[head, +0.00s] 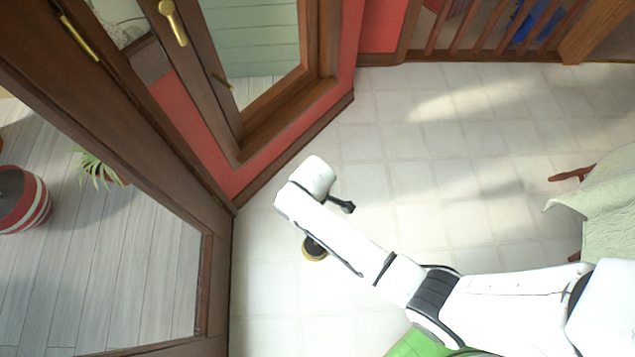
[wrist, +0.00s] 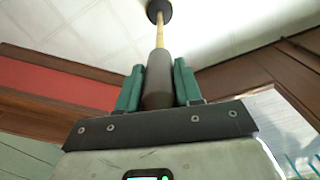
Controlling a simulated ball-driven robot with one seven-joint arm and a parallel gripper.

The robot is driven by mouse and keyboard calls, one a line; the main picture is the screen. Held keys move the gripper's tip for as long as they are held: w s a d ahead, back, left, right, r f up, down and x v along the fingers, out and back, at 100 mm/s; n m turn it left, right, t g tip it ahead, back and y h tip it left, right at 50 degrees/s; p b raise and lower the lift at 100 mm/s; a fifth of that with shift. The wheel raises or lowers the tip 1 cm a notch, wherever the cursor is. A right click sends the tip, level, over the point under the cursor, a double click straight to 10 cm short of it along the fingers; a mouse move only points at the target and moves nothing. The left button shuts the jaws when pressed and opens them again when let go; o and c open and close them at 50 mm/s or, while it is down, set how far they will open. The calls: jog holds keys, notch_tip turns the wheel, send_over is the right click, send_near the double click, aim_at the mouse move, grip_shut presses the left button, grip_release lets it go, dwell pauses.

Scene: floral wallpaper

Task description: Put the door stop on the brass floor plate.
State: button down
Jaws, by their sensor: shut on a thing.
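The door stop (wrist: 157,58) has a thick brown cylinder, a thin tan rod and a dark round end. In the wrist view my gripper (wrist: 157,75) has its two green fingers shut on the brown cylinder. The rod points away from my gripper, with the dark end over pale floor tiles. In the head view a dark round shape with a brass-coloured rim, apparently the brass floor plate (head: 308,257), shows just below my arm. My arm hides part of it. I cannot tell whether the door stop touches the plate. My fingers are hidden in the head view.
A red wall with brown trim (head: 295,148) and a glazed wooden door (head: 215,270) stand left of my arm. A cloth-covered table (head: 605,205) is at the right. Pale tiled floor (head: 440,150) lies open between the wall and table.

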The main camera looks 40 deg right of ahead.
jog(key=shift+w+f+b, duration=0.2)
jog(key=shift+f+b, duration=0.05)
jog(key=shift+f, duration=0.5)
jog(key=shift+w+f+b, duration=0.15)
jog(key=shift+f+b, duration=0.05)
jog(key=shift+f, duration=0.7)
jog(key=c, duration=0.8)
grip_release()
jog(key=shift+s, duration=0.15)
jog(key=shift+o, duration=0.2)
notch_tip(320, 180, up, 12)
jog(key=p, duration=0.3)
jog(key=s+d+r+m, duration=0.4)
jog(key=s+r, duration=0.1)
jog(key=s, duration=0.3)
jog(key=s+d+r+m+t, duration=0.1)
jog(key=s+d+r+m, duration=0.3)
jog(key=s, duration=0.4)
jog(key=shift+s+r, duration=0.25)
jog(key=shift+r, duration=0.45)
jog(key=shift+a, duration=0.1)
